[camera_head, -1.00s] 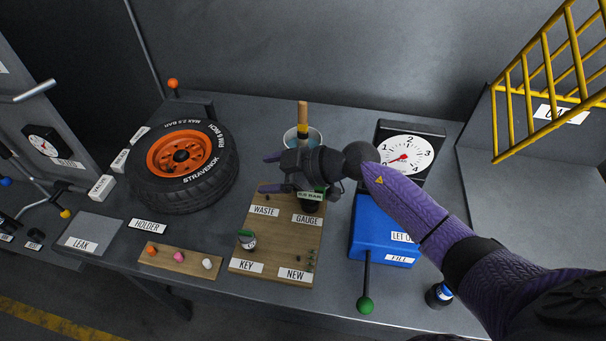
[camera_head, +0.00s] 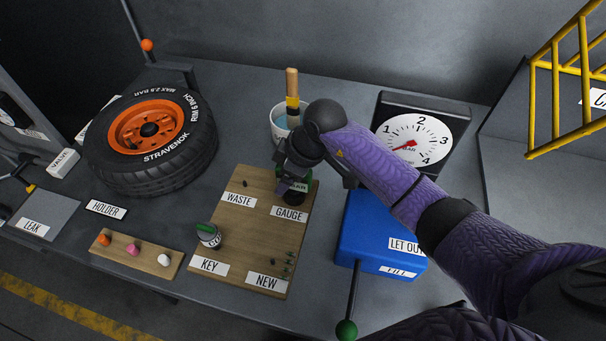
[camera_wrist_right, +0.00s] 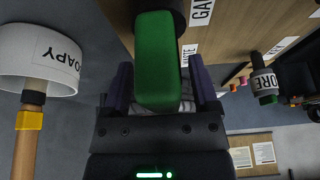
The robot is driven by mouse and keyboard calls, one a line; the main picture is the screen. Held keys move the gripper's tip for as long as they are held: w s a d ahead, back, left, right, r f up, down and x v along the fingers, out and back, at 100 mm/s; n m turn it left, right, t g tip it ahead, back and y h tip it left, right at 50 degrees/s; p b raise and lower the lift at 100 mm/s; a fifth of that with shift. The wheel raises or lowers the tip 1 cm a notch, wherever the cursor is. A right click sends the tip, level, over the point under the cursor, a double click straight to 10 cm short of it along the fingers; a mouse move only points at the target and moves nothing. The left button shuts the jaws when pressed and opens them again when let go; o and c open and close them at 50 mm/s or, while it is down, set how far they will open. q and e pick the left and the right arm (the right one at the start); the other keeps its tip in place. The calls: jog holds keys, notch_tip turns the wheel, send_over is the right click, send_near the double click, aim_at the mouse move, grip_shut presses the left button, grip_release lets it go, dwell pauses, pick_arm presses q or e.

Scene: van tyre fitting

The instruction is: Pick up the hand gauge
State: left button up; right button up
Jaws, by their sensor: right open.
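The hand gauge, green on top with a dark round base (camera_head: 296,197), stands at the GAUGE label on the wooden board (camera_head: 240,225). In the head view my right gripper (camera_head: 287,183) is at the gauge and hides much of it. In the right wrist view the green part of the gauge (camera_wrist_right: 157,62) lies between the two purple fingers of my right gripper (camera_wrist_right: 163,88). The fingers are open, one on each side, with a visible gap at least on the right. My left gripper is not in view.
A soapy-water pot (camera_head: 281,122) with a wooden-handled brush stands behind the gripper. A blue box (camera_head: 365,235) with a green-knobbed lever and a dial (camera_head: 416,140) are to the right. A tyre (camera_head: 150,140) is at the left.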

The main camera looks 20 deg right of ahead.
jog(key=shift+s+a+r, duration=0.1)
jog(key=shift+r, duration=0.05)
grip_shut()
